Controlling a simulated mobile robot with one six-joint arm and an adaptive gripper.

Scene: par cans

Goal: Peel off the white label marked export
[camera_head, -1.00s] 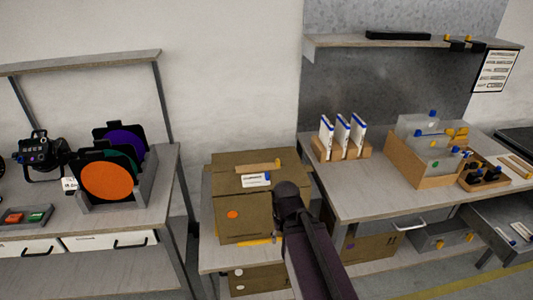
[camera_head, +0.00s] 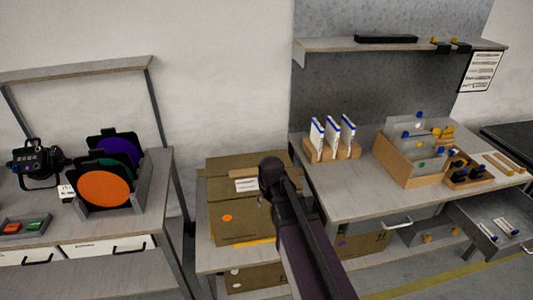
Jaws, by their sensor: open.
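A closed brown cardboard box (camera_head: 225,205) stands on a low table between two benches. A white label (camera_head: 246,185) with dark print lies on it, facing me. The print is too small to read, so I cannot confirm the word export. A dark rounded joint of my arm covers the box's right part and comes close to the label's right edge in the picture. I cannot tell the depth between them. My gripper's fingers do not show.
A left bench (camera_head: 150,190) holds coloured discs. A right bench (camera_head: 350,195) holds white upright cases (camera_head: 331,138) and a wooden bin (camera_head: 395,163). An open drawer (camera_head: 480,232) juts out at right.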

